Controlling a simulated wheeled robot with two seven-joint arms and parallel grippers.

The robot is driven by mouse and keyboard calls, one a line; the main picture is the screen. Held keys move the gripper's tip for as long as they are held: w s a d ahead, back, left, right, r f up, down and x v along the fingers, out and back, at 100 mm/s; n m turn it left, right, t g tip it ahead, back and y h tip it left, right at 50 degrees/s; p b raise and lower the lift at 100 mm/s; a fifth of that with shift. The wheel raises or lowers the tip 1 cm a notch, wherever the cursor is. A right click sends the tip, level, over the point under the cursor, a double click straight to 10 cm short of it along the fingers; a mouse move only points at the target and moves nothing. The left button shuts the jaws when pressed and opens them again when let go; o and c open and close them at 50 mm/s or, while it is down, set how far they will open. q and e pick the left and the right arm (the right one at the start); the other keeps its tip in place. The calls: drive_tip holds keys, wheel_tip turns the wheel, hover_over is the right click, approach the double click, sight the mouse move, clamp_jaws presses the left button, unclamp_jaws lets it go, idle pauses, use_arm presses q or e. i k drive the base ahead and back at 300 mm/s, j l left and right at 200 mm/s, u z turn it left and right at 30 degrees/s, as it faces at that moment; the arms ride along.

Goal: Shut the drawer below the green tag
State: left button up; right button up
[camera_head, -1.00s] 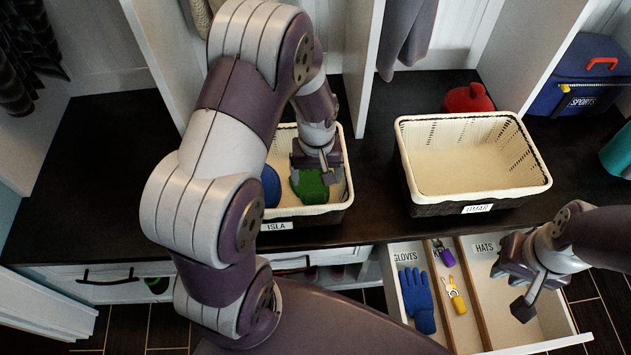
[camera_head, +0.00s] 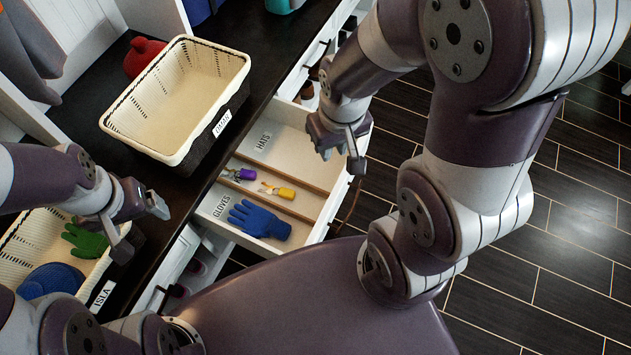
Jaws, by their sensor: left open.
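A pulled-out white drawer (camera_head: 328,205) holds a blue glove (camera_head: 258,220), a yellow-tagged key (camera_head: 277,191) and a purple-tagged key (camera_head: 241,174), in compartments lettered GLOVES and HATS; the key lettering is hard to read. The hats compartment looks empty where visible. I cannot make out a green tag in view. My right gripper (camera_head: 340,155) is open and empty, over the outer end of the hats compartment by the drawer front; contact is unclear. My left gripper (camera_head: 140,227) is open over the edge of the ISLA basket (camera_head: 88,283).
The white OMAR basket (camera_head: 176,150) stands empty on the dark bench top (camera_head: 262,68). A red item (camera_head: 143,57) lies behind it. The ISLA basket holds a green glove (camera_head: 85,240) and a blue item (camera_head: 50,281). Dark floor (camera_head: 575,220) is open to the right.

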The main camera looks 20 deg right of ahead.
sight(279, 147)
drive_tip(key=k+l+z, duration=0.1)
drive_tip(key=l+z, duration=0.5)
drive_tip(key=i+l+u, duration=0.15)
drive_tip(key=l, duration=0.2)
drive_tip(key=l+u, duration=0.1)
drive_tip(key=l, duration=0.25)
